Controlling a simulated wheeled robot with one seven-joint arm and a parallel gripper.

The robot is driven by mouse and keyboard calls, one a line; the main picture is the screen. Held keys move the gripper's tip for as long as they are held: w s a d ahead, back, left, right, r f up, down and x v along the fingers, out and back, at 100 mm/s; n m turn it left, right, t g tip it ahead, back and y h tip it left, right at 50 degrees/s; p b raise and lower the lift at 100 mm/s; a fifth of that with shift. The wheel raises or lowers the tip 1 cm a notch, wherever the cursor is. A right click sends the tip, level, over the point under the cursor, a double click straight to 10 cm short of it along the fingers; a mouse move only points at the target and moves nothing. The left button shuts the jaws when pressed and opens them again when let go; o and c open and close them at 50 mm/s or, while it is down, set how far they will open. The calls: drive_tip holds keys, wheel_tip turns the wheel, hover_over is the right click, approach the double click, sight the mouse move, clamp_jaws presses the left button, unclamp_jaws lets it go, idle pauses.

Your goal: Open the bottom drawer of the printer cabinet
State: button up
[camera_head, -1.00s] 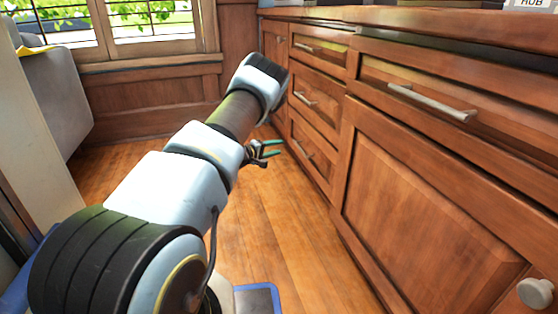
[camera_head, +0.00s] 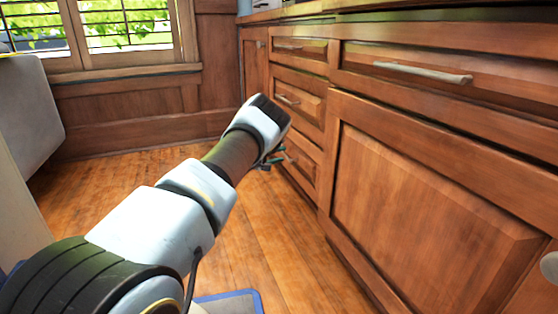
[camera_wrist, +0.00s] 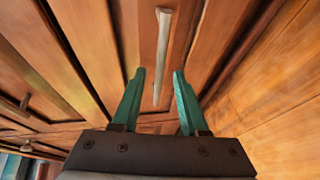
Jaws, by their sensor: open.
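The bottom drawer (camera_head: 305,172) of the wood cabinet is at the foot of a stack of three and looks closed. Its front is partly hidden behind my arm. My gripper (camera_head: 276,157) is just in front of this drawer, by its handle. In the wrist view my gripper (camera_wrist: 159,72) has its two teal fingers apart and empty. A pale bar handle (camera_wrist: 163,45) runs lengthwise in that picture, and its near end appears between the fingers. I see no finger clearly touching it; the depth between them is hard to judge.
The middle drawer (camera_head: 298,97) and top drawer (camera_head: 300,48) are closed above. A wide drawer (camera_head: 420,70) and a large cabinet door (camera_head: 400,200) stand to the right. The wood floor (camera_head: 265,235) before the cabinet is clear. A grey object (camera_head: 30,110) stands at left.

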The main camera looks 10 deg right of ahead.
drive_tip(key=shift+d, duration=0.1)
drive_tip(key=shift+c, duration=0.3)
clamp_jaws()
idle(1.1)
